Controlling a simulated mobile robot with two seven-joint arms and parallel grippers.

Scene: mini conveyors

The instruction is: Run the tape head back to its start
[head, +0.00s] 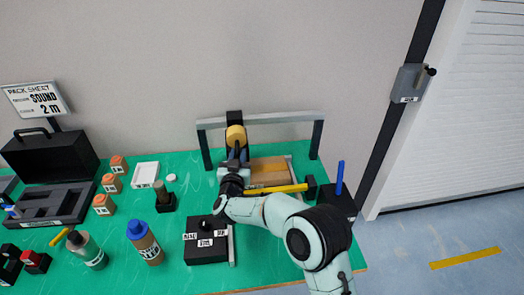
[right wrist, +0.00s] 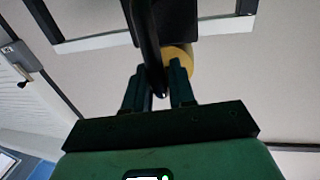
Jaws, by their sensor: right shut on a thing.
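The tape head (head: 235,117) is a black block with a yellow tape roll (head: 235,137), on the left part of a grey overhead rail (head: 285,117). My right gripper (head: 236,157) is just below the roll, its arm reaching in from the lower right. In the right wrist view, its fingers (right wrist: 160,85) are shut on the tape head's dark curved handle (right wrist: 147,45); the yellow roll (right wrist: 180,58) shows behind them. My left gripper is in neither view.
A brown carton (head: 268,168) lies under the rail, behind a yellow bar (head: 283,189). A black control box (head: 206,250) stands in front. Bottles (head: 144,242), orange blocks (head: 111,183) and a black case (head: 48,160) fill the left side of the green table.

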